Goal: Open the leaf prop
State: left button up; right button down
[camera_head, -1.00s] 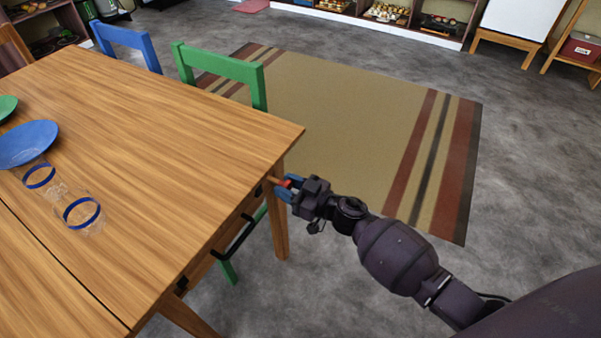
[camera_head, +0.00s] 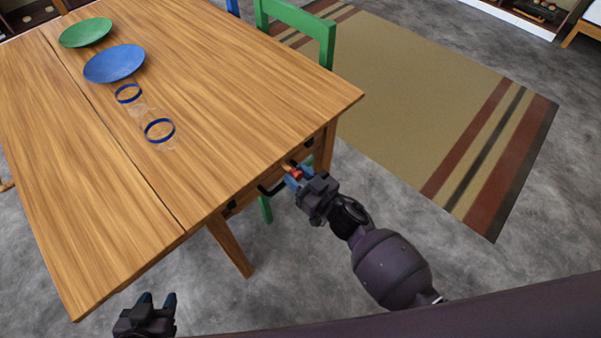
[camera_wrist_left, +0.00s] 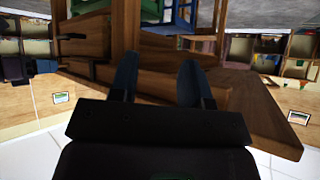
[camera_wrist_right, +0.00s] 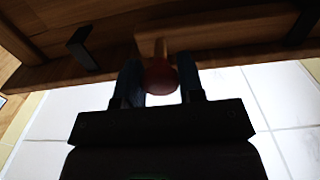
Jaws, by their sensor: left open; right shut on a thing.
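The wooden table (camera_head: 232,72) has a seam across its top. Under its near side edge is a small wooden piece with a red knob (camera_head: 297,173), probably the leaf prop; the knob also shows in the right wrist view (camera_wrist_right: 160,77). My right gripper (camera_head: 293,179) is shut on this knob, its blue fingers on either side. The wooden part behind the knob is mostly hidden under the edge. My left gripper (camera_head: 158,299) is open and empty, low in front of the table's near corner. It also shows open in the left wrist view (camera_wrist_left: 157,72).
Blue plate (camera_head: 114,63), green plate (camera_head: 86,32) and clear blue-banded glasses (camera_head: 160,130) lie on the top. A green chair (camera_head: 325,42) stands at the far side. Floor right of the table is open.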

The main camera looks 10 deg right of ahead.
jog(key=shift+s+a+f, duration=0.1)
jog(key=shift+s+a, duration=0.1)
jog(key=c, duration=0.8)
grip_release()
jog(key=shift+o, duration=0.3)
jog(key=shift+s+d, duration=0.15)
jog(key=shift+d, duration=0.05)
pick_arm(q)
jog(key=shift+w+r+p, duration=0.2)
jog(key=shift+r+p, duration=0.45)
jog(key=shift+r, duration=0.15)
pick_arm(e)
jog(key=v, duration=1)
pick_arm(q)
jog(key=shift+a, duration=0.15)
pick_arm(e)
jog(key=shift+s+d, duration=0.1)
jog(key=shift+s, duration=0.05)
